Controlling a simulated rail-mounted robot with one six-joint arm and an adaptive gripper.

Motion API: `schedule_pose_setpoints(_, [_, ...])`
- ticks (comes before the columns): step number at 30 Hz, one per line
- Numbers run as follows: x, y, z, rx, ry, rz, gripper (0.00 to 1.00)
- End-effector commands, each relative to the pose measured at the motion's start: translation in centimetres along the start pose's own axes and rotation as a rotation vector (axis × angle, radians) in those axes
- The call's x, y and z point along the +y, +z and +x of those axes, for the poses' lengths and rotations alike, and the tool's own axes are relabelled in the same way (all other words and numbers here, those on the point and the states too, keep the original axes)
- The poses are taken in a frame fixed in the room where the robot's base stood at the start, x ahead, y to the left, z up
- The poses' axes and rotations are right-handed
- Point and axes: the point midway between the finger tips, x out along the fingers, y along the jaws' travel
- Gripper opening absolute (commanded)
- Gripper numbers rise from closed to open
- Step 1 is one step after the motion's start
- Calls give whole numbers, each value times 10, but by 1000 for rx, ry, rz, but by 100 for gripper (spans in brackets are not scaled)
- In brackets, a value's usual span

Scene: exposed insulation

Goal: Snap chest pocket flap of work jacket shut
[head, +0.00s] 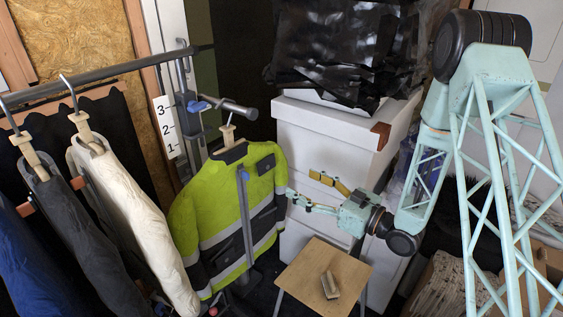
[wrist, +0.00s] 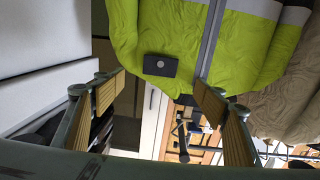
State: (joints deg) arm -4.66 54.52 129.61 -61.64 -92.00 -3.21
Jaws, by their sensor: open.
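A hi-vis yellow work jacket (head: 216,205) with grey and navy bands hangs facing right. Its dark chest pocket flap (head: 265,164) is on the upper chest. My gripper (head: 302,184) is open and empty, its fingers pointing left at the jacket, a short way right of the flap. In the wrist view the jacket (wrist: 237,45) appears upside down. I cannot tell whether the flap is fastened.
A rail (head: 105,75) with other garments (head: 135,215) is at the left. A wooden stool (head: 318,265) with a brush (head: 330,285) stands below my gripper. White boxes (head: 325,140) under black plastic (head: 345,50) stand behind it. Free air lies between gripper and jacket.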

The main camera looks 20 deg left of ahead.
Motion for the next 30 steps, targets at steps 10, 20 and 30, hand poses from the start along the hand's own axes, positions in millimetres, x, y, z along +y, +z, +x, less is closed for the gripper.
schedule_pose_setpoints(10, [-1,0,0,-1,-1,0,65])
schedule_pose_setpoints(20, [-1,0,9,-1,-2,-1,65])
schedule_pose_setpoints(30, [-2,0,39,-1,-3,-1,65])
